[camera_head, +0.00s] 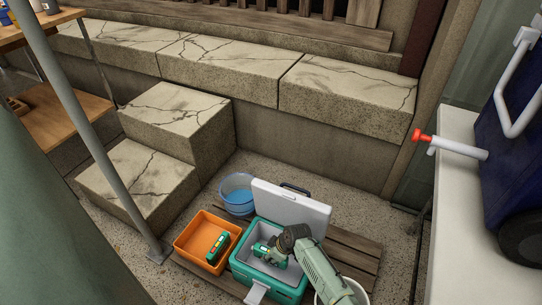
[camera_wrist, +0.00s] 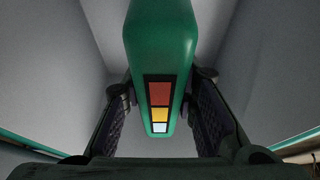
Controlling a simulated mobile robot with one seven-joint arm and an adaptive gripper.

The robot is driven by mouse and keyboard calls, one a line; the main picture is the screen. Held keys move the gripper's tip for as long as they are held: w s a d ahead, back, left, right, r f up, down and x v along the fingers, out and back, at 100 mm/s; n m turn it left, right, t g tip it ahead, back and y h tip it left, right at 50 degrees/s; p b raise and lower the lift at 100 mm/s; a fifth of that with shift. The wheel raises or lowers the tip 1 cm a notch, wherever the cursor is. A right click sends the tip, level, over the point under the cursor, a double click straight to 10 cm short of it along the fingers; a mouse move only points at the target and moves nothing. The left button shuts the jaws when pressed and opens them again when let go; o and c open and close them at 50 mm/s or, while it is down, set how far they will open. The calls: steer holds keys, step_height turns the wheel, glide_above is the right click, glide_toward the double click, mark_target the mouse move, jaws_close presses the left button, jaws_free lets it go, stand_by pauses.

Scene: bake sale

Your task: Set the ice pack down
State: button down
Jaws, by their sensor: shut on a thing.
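The green ice pack (camera_wrist: 160,60), with a dark label of red, yellow and pale blue squares, is between the two fingers of my gripper (camera_wrist: 160,112) in the wrist view. The gripper is shut on it. In the head view my gripper (camera_head: 274,256) reaches down into the open teal cooler (camera_head: 256,278), and the held ice pack (camera_head: 260,249) shows inside its pale grey walls. Whether the ice pack touches the cooler floor cannot be told. The cooler's white lid (camera_head: 292,208) stands open behind.
An orange bin (camera_head: 190,242) holding another green pack (camera_head: 217,247) is just left of the cooler. A clear blue bucket (camera_head: 238,193) stands behind the bin. Stone steps (camera_head: 170,120) rise at the back left. A white table (camera_head: 452,220) with a blue cooler (camera_head: 510,130) is at the right.

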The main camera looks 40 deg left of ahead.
steer(key=shift+f+b, duration=0.55)
steer(key=shift+f, duration=1.8)
steer(key=shift+f, duration=0.1)
steer(key=shift+f, duration=0.15)
steer(key=c, duration=1.3)
jaws_free()
steer(key=shift+w+d+r, duration=0.1)
steer(key=shift+r, duration=0.45)
steer(key=p+v, duration=0.3)
steer(key=v, duration=0.8)
steer(key=shift+d+r, duration=0.15)
steer(key=shift+d, duration=0.05)
